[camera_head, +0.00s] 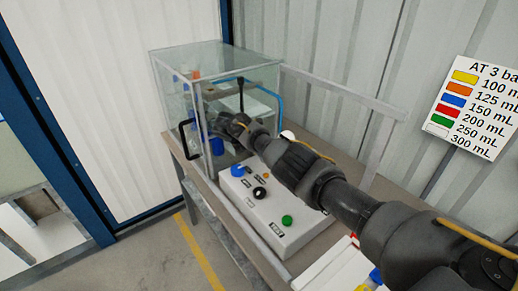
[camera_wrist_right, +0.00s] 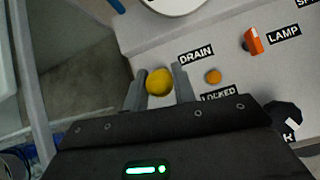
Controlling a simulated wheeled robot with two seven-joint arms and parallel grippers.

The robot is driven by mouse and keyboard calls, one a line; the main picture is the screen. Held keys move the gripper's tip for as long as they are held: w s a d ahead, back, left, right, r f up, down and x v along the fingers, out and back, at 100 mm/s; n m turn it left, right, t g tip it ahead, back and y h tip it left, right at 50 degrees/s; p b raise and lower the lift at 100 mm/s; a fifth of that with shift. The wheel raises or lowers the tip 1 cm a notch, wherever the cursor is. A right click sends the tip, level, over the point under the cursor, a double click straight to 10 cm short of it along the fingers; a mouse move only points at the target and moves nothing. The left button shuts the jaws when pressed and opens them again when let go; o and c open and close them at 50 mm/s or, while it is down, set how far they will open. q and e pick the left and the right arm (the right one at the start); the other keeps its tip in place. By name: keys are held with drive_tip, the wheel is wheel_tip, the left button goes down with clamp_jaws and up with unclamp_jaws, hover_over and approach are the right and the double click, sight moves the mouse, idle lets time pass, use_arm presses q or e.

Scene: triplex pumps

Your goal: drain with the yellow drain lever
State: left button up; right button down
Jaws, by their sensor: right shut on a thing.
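The yellow drain lever shows as a round yellow knob (camera_wrist_right: 159,83) beside the DRAIN label in the right wrist view. My right gripper (camera_wrist_right: 161,76) has one grey finger on each side of the knob and is shut on it. The lever cannot be made out there. My left gripper is in neither view.
A clear-walled enclosure (camera_head: 182,58) stands behind the box. The box carries a blue knob (camera_head: 238,170), a black knob (camera_head: 260,193) and a green button (camera_head: 287,220). An orange lamp switch (camera_wrist_right: 252,41) and a small orange round part (camera_wrist_right: 213,76) sit right of the lever.

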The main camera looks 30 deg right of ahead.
drive_tip(key=shift+a+f, duration=0.15)
drive_tip(key=shift+f, duration=0.05)
idle(0.3)
drive_tip(key=c, duration=1.1)
unclamp_jaws()
drive_tip(key=shift+c, duration=0.2)
drive_tip(key=shift+r, duration=0.15)
drive_tip(key=b+v, duration=0.2)
drive_tip(key=v, duration=0.8)
drive_tip(key=shift+a+r, duration=0.25)
drive_tip(key=shift+a, duration=0.05)
